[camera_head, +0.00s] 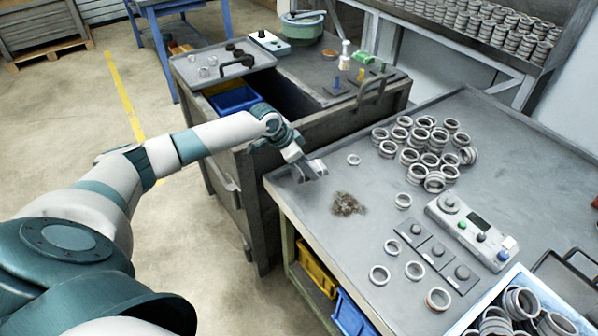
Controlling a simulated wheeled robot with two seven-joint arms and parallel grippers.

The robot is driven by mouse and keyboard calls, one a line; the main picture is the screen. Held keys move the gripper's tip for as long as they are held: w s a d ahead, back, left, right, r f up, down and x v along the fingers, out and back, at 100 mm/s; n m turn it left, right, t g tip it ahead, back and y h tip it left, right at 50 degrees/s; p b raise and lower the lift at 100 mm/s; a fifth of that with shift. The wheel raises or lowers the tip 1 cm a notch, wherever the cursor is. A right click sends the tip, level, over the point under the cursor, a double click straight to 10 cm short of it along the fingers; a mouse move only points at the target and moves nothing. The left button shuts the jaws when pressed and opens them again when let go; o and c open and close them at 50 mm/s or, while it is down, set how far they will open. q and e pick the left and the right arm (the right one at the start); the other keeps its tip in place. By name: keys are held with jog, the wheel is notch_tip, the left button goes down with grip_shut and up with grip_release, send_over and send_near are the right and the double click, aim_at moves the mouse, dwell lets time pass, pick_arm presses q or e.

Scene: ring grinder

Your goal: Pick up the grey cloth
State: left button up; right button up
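No grey cloth can be made out clearly anywhere else. Whether the gripper is open or shut is too small to see. A brown heap of shavings (348,204) lies just to the right of and below the gripper. My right gripper is not in view.
Many metal rings (428,150) lie piled on the table, with several loose ones nearer. A control box (472,230) and flat gauge plates stand at the right. A white bin of rings (525,300) is at the front right. A dark cabinet (290,75) stands behind.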

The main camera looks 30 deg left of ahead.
pick_arm(q)
jog(key=d+r+b, duration=0.1)
jog(key=d+r, duration=0.4)
jog(key=d, duration=0.3)
jog(key=shift+d, duration=0.3)
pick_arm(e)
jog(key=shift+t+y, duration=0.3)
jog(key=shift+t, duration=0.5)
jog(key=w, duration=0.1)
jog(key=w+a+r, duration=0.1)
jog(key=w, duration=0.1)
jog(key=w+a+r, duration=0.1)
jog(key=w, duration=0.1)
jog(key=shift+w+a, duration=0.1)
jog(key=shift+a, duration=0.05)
pick_arm(q)
jog(key=shift+r, duration=0.1)
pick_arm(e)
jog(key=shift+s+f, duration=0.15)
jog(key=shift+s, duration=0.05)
